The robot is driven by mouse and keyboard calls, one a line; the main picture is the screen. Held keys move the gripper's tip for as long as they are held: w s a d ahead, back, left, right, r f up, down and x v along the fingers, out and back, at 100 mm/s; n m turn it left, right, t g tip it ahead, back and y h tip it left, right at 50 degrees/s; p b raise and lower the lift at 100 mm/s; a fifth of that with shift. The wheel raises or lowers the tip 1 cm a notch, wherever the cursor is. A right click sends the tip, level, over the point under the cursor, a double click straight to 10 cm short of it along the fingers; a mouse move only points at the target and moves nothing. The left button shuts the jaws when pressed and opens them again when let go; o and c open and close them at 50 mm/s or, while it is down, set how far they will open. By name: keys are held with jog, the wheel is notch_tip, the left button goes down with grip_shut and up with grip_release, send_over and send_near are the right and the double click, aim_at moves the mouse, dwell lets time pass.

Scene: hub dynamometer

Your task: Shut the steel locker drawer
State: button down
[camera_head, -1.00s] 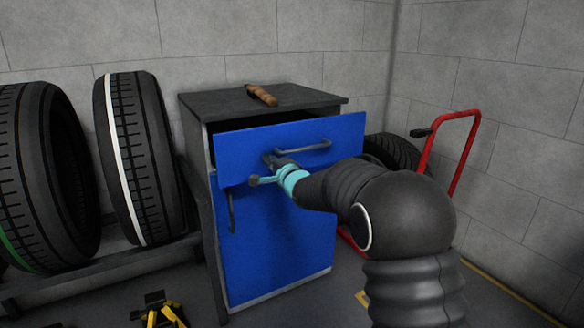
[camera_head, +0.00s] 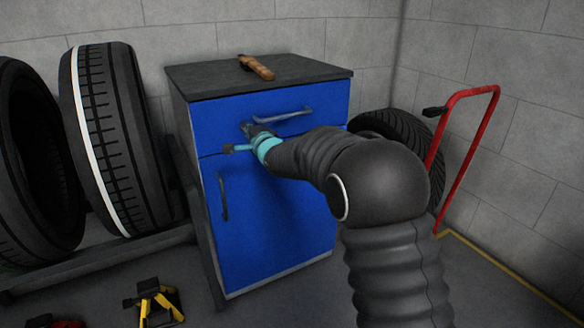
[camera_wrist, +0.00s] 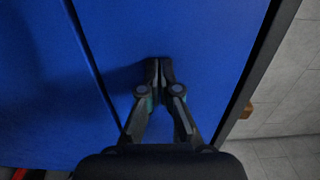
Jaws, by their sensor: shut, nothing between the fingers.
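The steel locker has a dark grey top (camera_head: 205,80) and a blue drawer (camera_head: 215,115) above a blue door (camera_head: 270,215). In the head view the drawer front sits flush with the locker body, with no open gap showing. Its bar handle (camera_head: 284,115) is on the upper part of the front. My gripper (camera_head: 247,128) is shut and empty, its tips at the drawer front left of the handle. In the wrist view the shut fingertips (camera_wrist: 159,64) meet the blue drawer front (camera_wrist: 200,40); whether they press on it is hard to tell.
A wooden-handled tool (camera_head: 257,67) lies on the locker top. Large tyres (camera_head: 118,140) stand on a rack at left. A red hand truck (camera_head: 462,140) and a tyre (camera_head: 400,135) are at right. A yellow stand (camera_head: 158,303) is on the floor in front.

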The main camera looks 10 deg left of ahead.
jog(key=shift+a+r, duration=0.1)
jog(key=shift+r, duration=0.2)
jog(key=b+v, duration=0.2)
jog(key=v, duration=1.2)
jog(key=s+d+f+n+g+h, duration=0.1)
jog(key=d+f+n+g+h, duration=0.3)
jog(key=f, duration=0.7)
jog(key=s+d+f+n+g+h, duration=0.3)
jog(key=s+d+f+n+h, duration=0.15)
jog(key=s+d, duration=0.4)
jog(key=s+d+r+n, duration=0.1)
jog(key=s+d+r, duration=0.1)
jog(key=s+d, duration=0.3)
jog(key=s+d+r+g+h, duration=0.1)
jog(key=s+d, duration=0.5)
jog(key=s, duration=0.8)
jog(key=s+d+r+n+g, duration=0.1)
jog(key=s+d+r, duration=0.1)
jog(key=s+d, duration=0.4)
jog(key=shift+s+r+n, duration=0.3)
jog(key=shift+s+n, duration=0.05)
jog(key=shift+s, duration=1.75)
